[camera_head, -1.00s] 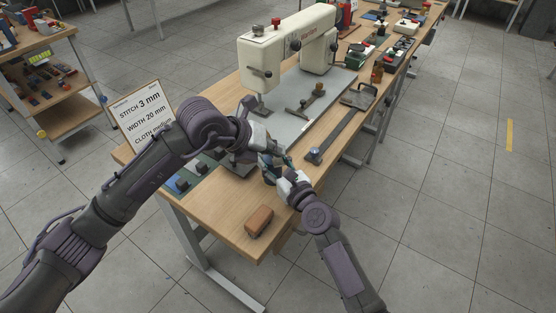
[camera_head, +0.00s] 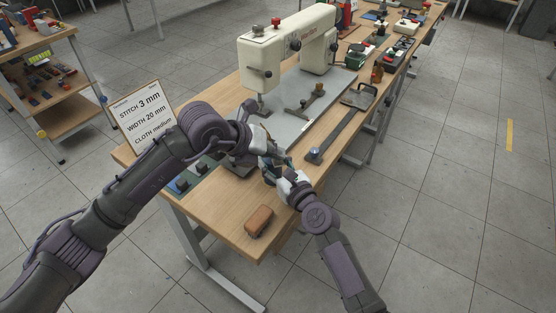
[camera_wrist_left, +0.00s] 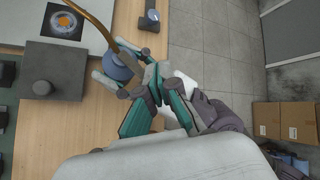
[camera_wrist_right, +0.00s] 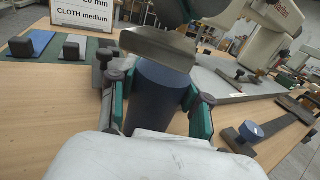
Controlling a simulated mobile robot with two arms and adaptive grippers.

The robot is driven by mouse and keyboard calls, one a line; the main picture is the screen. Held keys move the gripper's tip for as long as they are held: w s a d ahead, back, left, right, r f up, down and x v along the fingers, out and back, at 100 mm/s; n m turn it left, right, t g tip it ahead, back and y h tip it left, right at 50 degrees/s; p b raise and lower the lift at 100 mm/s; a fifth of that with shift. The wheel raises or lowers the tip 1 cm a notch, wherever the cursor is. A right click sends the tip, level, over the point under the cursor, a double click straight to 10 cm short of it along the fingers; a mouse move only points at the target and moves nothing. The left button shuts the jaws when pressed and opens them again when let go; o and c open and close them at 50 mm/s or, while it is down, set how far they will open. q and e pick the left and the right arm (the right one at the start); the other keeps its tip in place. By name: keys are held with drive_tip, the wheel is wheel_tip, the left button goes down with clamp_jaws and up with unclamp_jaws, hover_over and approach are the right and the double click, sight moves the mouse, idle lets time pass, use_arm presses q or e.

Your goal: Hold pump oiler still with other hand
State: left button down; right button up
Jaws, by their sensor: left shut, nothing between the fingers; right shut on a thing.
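The pump oiler (camera_wrist_left: 118,66) has a blue-grey body and a thin curved copper spout, seen in the left wrist view. In the right wrist view its body (camera_wrist_right: 160,98) stands between the fingers of my right gripper (camera_wrist_right: 155,88), which is shut on it. My left gripper (camera_wrist_left: 154,82) is shut and empty, close beside the oiler and the right gripper. In the head view my left gripper (camera_head: 270,151) is just above and left of my right gripper (camera_head: 276,168), and the hands mostly hide the oiler. A grey block-like part hides its top in the right wrist view.
The cream sewing machine (camera_head: 288,38) stands behind the hands with its grey bed plate. A brown block (camera_head: 259,220) lies at the near table end. A flat bar with a blue knob (camera_head: 316,154) lies to the right. A sign (camera_head: 140,112) stands at the left.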

sight(275, 161)
use_arm(q)
drive_tip(key=shift+f, duration=1.2)
idle(1.1)
idle(0.4)
drive_tip(key=shift+r, duration=1.65)
drive_tip(key=shift+r, duration=2.55)
drive_tip(key=shift+w, duration=0.1)
wheel_tip(275, 161, up, 4)
drive_tip(key=shift+f, duration=0.15)
